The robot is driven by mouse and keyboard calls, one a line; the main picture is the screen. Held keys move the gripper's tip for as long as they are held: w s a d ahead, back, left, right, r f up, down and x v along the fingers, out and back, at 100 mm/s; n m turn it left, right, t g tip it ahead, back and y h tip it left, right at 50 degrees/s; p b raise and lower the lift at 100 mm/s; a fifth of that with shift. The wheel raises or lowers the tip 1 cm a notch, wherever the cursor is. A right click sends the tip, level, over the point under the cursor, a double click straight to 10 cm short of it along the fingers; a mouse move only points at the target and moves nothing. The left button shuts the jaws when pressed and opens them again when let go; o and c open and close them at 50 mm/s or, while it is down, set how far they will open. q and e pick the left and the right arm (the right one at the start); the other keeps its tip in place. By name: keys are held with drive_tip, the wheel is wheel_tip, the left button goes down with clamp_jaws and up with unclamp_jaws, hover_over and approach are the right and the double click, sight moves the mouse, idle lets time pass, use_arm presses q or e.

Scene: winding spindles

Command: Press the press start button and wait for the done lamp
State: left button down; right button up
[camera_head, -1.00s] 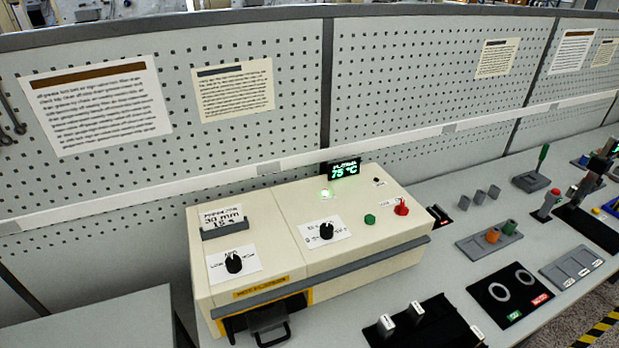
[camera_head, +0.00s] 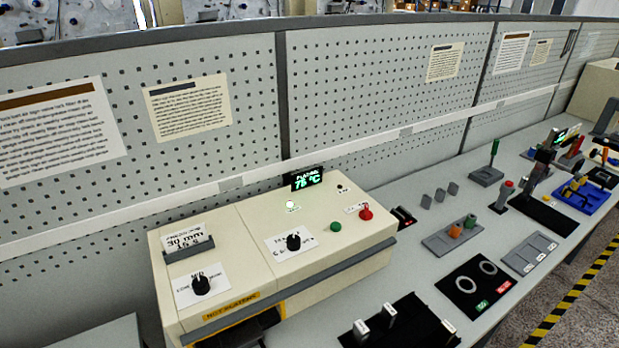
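The cream press box (camera_head: 240,228) stands on the bench in the left half of the head view. On its top are a green button (camera_head: 336,227), a red button (camera_head: 366,211) and a black knob (camera_head: 293,242). A second black knob (camera_head: 201,285) and a card reading 30 mm, 15 s are on the left part. Neither of my grippers is in view.
A black tray with white-topped pieces (camera_head: 400,322) stands right of the press. Further right are a tray with two rings (camera_head: 476,285), a grey holder with orange and green pieces (camera_head: 455,236) and a blue tray (camera_head: 582,197). A pegboard wall (camera_head: 375,95) closes the back.

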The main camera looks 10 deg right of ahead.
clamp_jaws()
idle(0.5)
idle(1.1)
